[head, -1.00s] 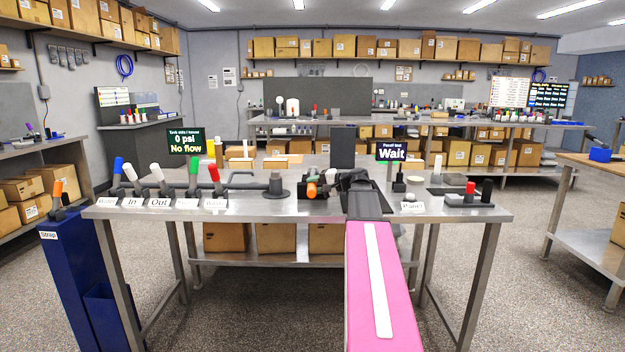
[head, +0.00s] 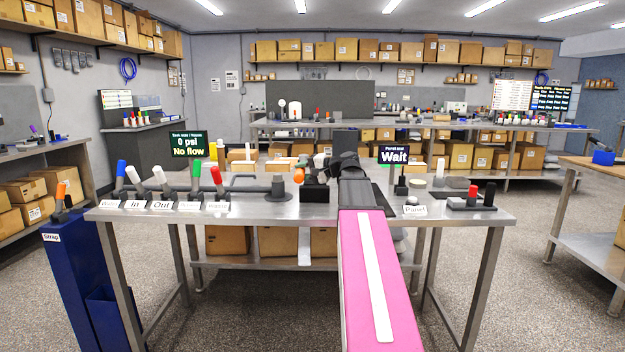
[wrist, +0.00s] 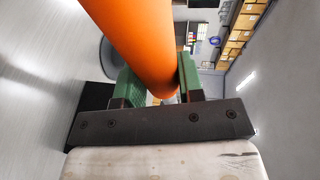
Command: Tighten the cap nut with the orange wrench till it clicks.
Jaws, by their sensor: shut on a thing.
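The orange wrench (head: 299,175) shows in the head view as a small orange end just left of my gripper, above the middle of the steel bench. In the wrist view its thick orange handle (wrist: 135,35) runs between the green pads of my gripper (wrist: 155,88), which is shut on it. In the head view my dark gripper (head: 322,170) and wrist hide much of the wrench and what lies behind. A black block (head: 319,195) stands on the bench below the gripper. I cannot make out the cap nut or the wrench head.
A grey pipe with a round-based post (head: 278,190) lies left of the gripper. Several coloured valve handles (head: 194,172) stand farther left. One screen (head: 188,144) reads "0 psi, No flow"; another (head: 393,154) reads "Wait". A black holder (head: 470,204) with red and black pieces sits at right.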

